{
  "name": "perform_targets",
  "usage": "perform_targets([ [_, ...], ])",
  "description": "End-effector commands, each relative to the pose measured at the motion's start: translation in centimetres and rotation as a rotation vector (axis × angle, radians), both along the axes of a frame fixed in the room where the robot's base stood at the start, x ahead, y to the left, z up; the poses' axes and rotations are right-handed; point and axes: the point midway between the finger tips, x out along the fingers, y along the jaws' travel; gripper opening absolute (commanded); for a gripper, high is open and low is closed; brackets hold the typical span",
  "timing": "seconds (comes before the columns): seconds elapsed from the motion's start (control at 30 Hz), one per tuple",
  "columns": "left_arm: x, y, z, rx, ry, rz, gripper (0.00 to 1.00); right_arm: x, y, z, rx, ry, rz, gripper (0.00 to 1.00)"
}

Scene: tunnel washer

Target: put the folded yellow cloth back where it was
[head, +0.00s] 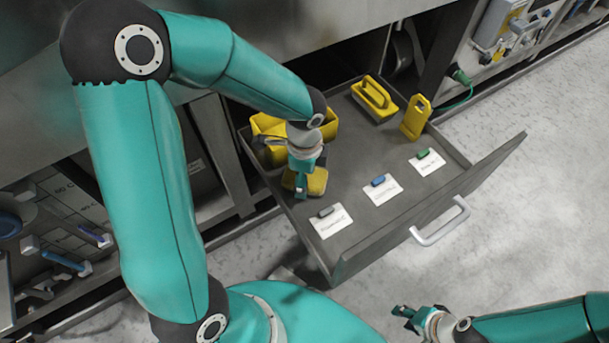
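A yellow block-like piece, which looks like the folded yellow cloth (317,182), is at the left side of an open grey drawer (385,222). My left gripper (302,185) points down at it from above. One finger crosses in front of the cloth, and yellow shows on both sides of that finger. The other finger is hidden, so I cannot tell whether the gripper is closed on the cloth, or whether the cloth touches the drawer floor. My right gripper (405,317) is at the bottom right, outside the drawer. It looks open and empty.
A yellow open bin (265,126) stands right behind my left gripper. A yellow handled caddy (373,101) and a yellow upright tag (415,117) are at the back right. White cards (382,190) with small coloured pieces line the front. The drawer's middle is clear.

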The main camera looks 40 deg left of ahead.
Motion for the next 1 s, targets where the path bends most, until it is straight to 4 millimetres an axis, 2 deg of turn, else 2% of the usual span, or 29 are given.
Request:
perform_targets([
  [0.1, 0.0, 0.0, -0.3, 0.0, 0.0, 0.0, 0.35, 0.0, 0.0, -0.3, 0.0, 0.0, 0.0, 0.39],
  [0.13, 0.0, 0.0, -0.2, 0.0, 0.0, 0.0, 0.71, 0.0, 0.0, -0.2, 0.0, 0.0, 0.0, 0.39],
  [0.27, 0.0, 0.0, -0.2, 0.0, 0.0, 0.0, 0.93, 0.0, 0.0, -0.1, 0.0, 0.0, 0.0, 0.39],
  [0.57, 0.0, 0.0, -0.1, 0.0, 0.0, -0.001, 0.93, 0.0, 0.0, -0.1, 0.0, 0.0, 0.0, 0.39],
  [0.7, 0.0, 0.0, 0.4, 0.0, -0.001, -0.001, 0.93, 0.0, 0.0, 0.3, 0.0, 0.0, 0.0, 0.39],
  [0.87, 0.1, 0.0, 2.7, 0.001, -0.004, -0.001, 0.93, 0.0, 0.0, 1.3, 0.0, 0.0, 0.0, 0.39],
  [1.0, 0.1, 0.0, 5.6, 0.001, -0.004, -0.001, 0.93, 0.0, 0.0, 2.5, 0.0, 0.0, 0.0, 0.39],
])
